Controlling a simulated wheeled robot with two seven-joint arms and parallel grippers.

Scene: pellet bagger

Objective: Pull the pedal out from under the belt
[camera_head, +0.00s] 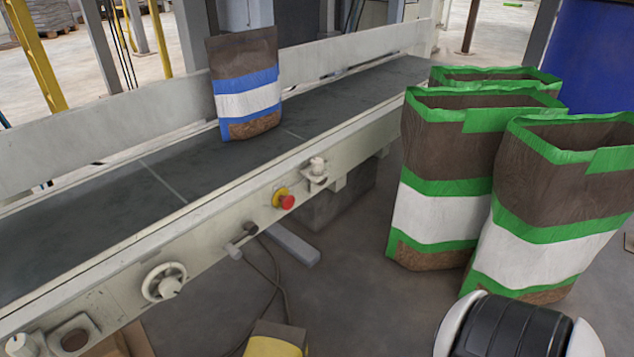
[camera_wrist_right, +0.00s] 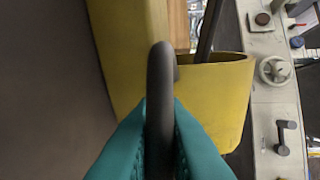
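I cannot make out the pedal for sure. A yellow object with a brownish top (camera_head: 273,346) is cut off by the bottom edge of the head view, near a dark cable on the floor; it may be the pedal. In the right wrist view, the teal fingers of my right gripper (camera_wrist_right: 160,140) close on both sides of a dark rounded bar (camera_wrist_right: 161,75). Behind the bar is a yellow body (camera_wrist_right: 222,100) with a dark rod rising from it. The belt (camera_head: 110,205) runs diagonally across the head view. My left gripper is out of view.
A blue-banded bag (camera_head: 245,85) stands on the belt. Several green-banded bags (camera_head: 445,170) stand on the floor at right. The belt's side carries a red button (camera_head: 287,201) and handwheel (camera_head: 164,281). A grey floor bar (camera_head: 292,244) sticks out below.

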